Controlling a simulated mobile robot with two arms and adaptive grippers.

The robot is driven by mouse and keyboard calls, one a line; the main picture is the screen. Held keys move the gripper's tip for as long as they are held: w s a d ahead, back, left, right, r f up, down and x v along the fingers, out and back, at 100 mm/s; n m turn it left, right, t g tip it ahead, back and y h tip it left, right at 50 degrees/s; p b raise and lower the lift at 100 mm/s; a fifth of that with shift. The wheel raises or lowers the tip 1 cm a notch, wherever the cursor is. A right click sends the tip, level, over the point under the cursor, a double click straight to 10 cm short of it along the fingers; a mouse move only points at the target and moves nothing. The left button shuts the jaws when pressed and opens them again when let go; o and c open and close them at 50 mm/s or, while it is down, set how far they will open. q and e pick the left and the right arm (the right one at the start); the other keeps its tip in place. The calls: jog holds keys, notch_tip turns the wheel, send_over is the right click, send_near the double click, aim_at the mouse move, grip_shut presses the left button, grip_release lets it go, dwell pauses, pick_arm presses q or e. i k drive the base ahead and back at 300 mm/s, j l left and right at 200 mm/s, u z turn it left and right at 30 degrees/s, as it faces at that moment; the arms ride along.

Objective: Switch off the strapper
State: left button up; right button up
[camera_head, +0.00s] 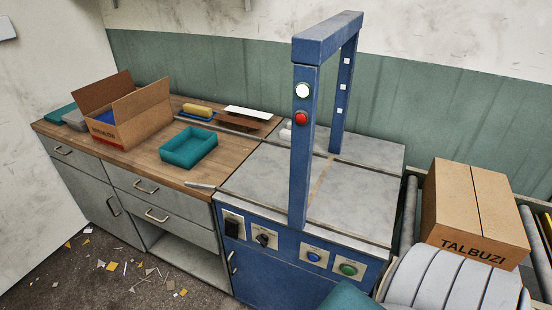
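The strapper (266,262) is a blue machine with a grey top (365,195) and a blue arch (304,150) standing over it. The arch post carries a white round button (302,90) above a red one (301,118). The front panel holds a black switch (232,226) at the left, then a black rotary knob (263,239), a blue button (314,257) and a green button (348,268). The switch positions are too small to tell.
A wooden bench (150,158) with drawers adjoins the strapper on the left. It bears an open carton (130,120) and a teal tray (189,150). A closed carton (475,210) stands at the right by rollers (409,210). Scraps litter the floor (75,280).

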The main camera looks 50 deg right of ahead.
aim_at(230, 227)
jog(key=z, duration=1)
